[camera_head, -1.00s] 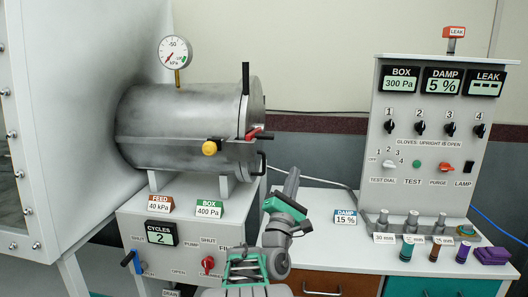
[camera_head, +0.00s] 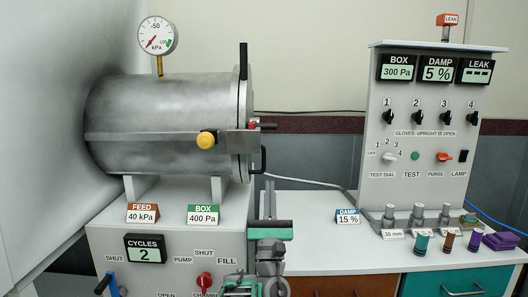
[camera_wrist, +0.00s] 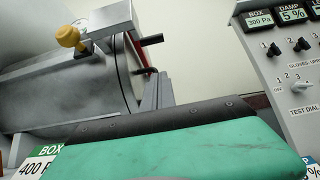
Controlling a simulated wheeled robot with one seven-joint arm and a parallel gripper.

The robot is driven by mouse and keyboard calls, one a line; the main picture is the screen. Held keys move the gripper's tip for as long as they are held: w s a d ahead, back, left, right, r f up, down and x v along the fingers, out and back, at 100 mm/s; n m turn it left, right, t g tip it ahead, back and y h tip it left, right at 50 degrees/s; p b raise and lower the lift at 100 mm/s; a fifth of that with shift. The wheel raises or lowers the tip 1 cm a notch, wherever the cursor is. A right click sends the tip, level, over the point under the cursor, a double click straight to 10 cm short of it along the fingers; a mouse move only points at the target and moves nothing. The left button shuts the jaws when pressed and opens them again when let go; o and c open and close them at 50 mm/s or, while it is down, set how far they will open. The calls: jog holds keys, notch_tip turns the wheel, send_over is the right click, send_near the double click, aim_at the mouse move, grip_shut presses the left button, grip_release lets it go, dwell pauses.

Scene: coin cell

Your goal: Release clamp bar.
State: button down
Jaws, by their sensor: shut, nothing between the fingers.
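A steel cylinder chamber (camera_head: 150,110) has a round door at its right end. A grey bar (camera_head: 130,137) runs along its front, with a yellow knob (camera_head: 206,140) near the door. The knob also shows in the wrist view (camera_wrist: 68,36). A black upright lever (camera_head: 243,60) stands at the door's top, and a black handle (camera_head: 263,160) is lower right. I cannot tell for sure which part is the clamp bar. My gripper (camera_head: 269,186) is shut and empty, below and right of the door, apart from it. Its fingers show in the wrist view (camera_wrist: 157,92).
Below the chamber is a white valve panel (camera_head: 160,230) with a red valve handle (camera_head: 204,280) and a blue one (camera_head: 107,282). Right stands a control panel (camera_head: 425,180), with several capped cylinders before it. A white counter (camera_head: 330,250) lies between.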

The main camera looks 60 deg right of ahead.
aim_at(265, 126)
jog(key=shift+r, duration=0.1)
jog(key=a+r+p+x, duration=0.1)
jog(key=a+p+x, duration=0.1)
jog(key=p+x, duration=0.9)
jog(key=shift+d+r, duration=0.55)
jog(key=shift+r, duration=0.55)
jog(key=shift+s, duration=0.15)
